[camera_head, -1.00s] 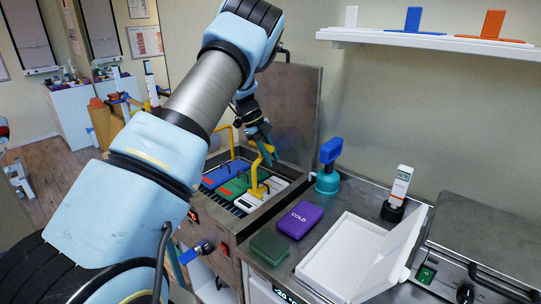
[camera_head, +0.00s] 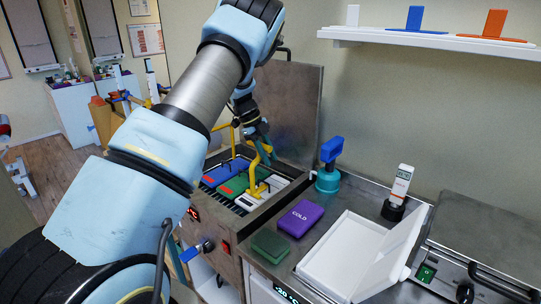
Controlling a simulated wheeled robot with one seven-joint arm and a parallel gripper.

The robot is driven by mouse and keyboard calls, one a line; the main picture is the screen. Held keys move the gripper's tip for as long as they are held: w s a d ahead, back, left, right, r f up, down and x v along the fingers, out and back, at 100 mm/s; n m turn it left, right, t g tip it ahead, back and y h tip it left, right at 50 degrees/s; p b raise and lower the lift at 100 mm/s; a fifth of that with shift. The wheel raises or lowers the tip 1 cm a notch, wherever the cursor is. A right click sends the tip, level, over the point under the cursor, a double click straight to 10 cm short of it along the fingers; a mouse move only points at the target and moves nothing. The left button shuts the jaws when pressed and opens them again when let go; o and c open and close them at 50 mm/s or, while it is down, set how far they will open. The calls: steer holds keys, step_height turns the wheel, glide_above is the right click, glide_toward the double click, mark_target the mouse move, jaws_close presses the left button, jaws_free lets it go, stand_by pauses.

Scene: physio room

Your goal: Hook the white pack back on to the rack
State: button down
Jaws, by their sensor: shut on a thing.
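The white pack (camera_head: 250,201) is at the near right end of the open metal tank (camera_head: 283,196), beside the green pack (camera_head: 234,186) and the blue pack (camera_head: 222,173). A yellow hook-shaped handle (camera_head: 254,172) rises over the white pack. My gripper (camera_head: 262,149) is above the tank, shut on the upper part of this yellow handle. Whether the handle's lower end is under the white pack or only beside it is hard to tell. The rack inside the tank is mostly hidden by the packs.
The tank's lid (camera_head: 290,105) stands open behind. On the counter to the right are a purple COLD pack (camera_head: 300,218), a dark green pack (camera_head: 271,244), a blue-handled tool in a teal holder (camera_head: 328,180), an open white box (camera_head: 345,255) and a thermometer (camera_head: 401,185). A shelf (camera_head: 430,40) hangs above.

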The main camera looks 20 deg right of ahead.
steer(key=s+a, duration=0.3)
steer(key=a, duration=0.2)
steer(key=shift+s, duration=0.15)
stand_by(1.0)
steer(key=shift+r, duration=0.1)
step_height(320, 180, up, 11)
stand_by(1.4)
steer(key=shift+a, duration=0.1)
